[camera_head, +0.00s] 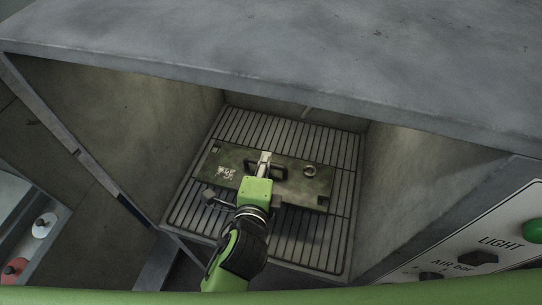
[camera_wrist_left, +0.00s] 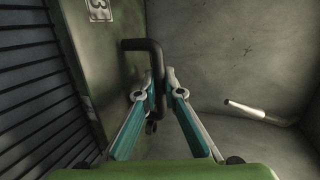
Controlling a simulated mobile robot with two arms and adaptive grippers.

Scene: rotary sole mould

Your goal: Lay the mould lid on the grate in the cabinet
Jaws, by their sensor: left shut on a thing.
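The mould lid (camera_head: 312,184) is a flat olive-green metal plate with a dark handle and a ring-shaped fitting on its face. It is inside the cabinet, over the middle of the barred grate (camera_head: 335,245). My left gripper (camera_head: 264,160) is shut on the lid's handle. In the left wrist view the fingers (camera_wrist_left: 168,88) close on the dark bent handle (camera_wrist_left: 156,55), beside the lid plate (camera_wrist_left: 105,65) and the grate bars (camera_wrist_left: 30,95). I cannot tell whether the lid touches the grate or hangs just above it. My right gripper is out of view.
The grey cabinet (camera_head: 290,50) has its roof above and side walls (camera_head: 405,190) close on both sides. A control panel (camera_head: 470,250) with knobs and a green button (camera_head: 533,230) is at right. A short metal rod (camera_wrist_left: 255,112) juts from an inner wall.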

